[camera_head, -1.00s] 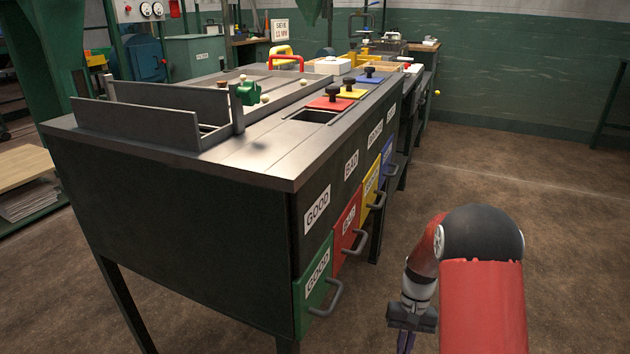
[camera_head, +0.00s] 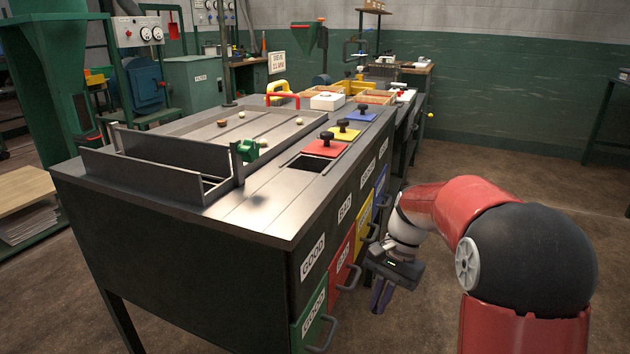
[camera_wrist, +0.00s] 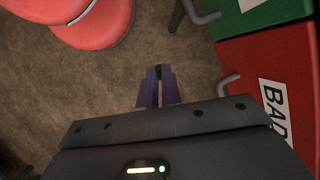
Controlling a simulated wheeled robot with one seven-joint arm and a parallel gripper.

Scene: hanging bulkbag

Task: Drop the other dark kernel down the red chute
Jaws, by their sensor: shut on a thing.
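My gripper (camera_head: 381,296) hangs low beside the drawer side of the dark bench. In the wrist view my gripper (camera_wrist: 158,74) has its purple fingers nearly together on a small dark thing (camera_wrist: 158,70), seemingly the dark kernel; the fingers hide most of it. On the bench top a red lid (camera_head: 318,149) with a black knob lies beside a dark rectangular opening (camera_head: 306,163), which looks like the red chute's mouth. The red drawer marked BAD (camera_head: 341,269) is below, and it also shows in the wrist view (camera_wrist: 246,65).
A sieve tray (camera_head: 190,131) holds a brown kernel (camera_head: 221,123) and pale ones. Yellow (camera_head: 343,132) and blue (camera_head: 361,116) lids lie beyond the red one. Drawer handles (camera_head: 351,275) stick out near my arm.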

